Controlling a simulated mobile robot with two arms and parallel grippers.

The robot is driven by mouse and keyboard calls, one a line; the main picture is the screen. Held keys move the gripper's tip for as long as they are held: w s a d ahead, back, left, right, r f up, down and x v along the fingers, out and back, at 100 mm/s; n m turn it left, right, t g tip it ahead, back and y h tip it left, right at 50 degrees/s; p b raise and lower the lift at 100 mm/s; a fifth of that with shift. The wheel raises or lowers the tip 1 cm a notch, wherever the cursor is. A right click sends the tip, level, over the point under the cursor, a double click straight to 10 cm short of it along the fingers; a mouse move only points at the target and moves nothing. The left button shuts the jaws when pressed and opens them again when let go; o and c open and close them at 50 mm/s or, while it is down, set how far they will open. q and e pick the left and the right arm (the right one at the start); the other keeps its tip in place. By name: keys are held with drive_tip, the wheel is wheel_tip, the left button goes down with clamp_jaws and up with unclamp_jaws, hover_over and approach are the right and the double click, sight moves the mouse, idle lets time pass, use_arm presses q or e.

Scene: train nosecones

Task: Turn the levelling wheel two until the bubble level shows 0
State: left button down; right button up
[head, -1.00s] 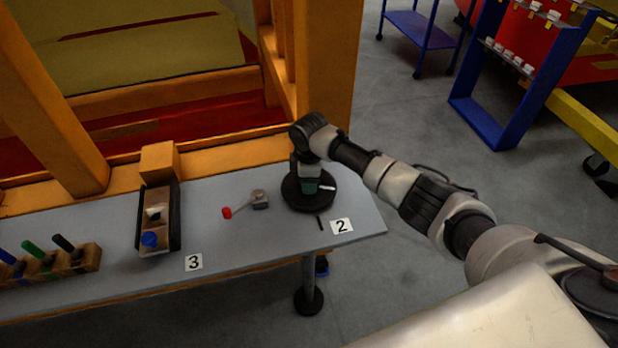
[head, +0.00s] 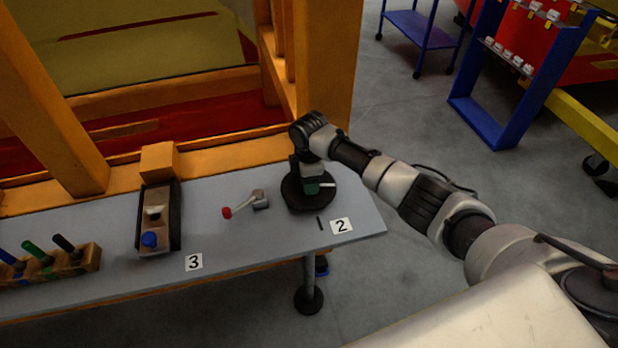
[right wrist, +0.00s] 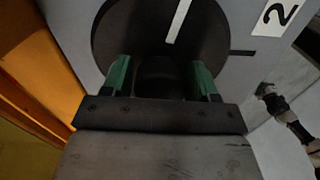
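The black round levelling wheel two (head: 296,203) lies on the grey bench beside the "2" label (head: 341,226). A white pointer bar (head: 328,184) is on the wheel, and a short dark mark (head: 320,223) is on the bench. My right gripper (head: 311,188) reaches down onto the wheel. In the right wrist view its green fingers (right wrist: 162,80) stand on both sides of the wheel's dark central hub (right wrist: 160,72) and appear closed on it. The white pointer (right wrist: 178,20) points away from the hub. I cannot make out a bubble level. My left gripper is out of view.
A small lever with a red knob (head: 227,212) is left of the wheel. Further left are a dark box with a blue knob (head: 149,239), the "3" label (head: 194,262) and a wooden block with coloured handles (head: 56,262). An orange post (head: 322,80) stands behind the wheel.

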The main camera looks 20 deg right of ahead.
drive_tip(key=shift+o, duration=1.3)
wheel_tip(320, 180, up, 11)
drive_tip(key=shift+f+b, duration=0.1)
drive_tip(key=shift+b, duration=0.9)
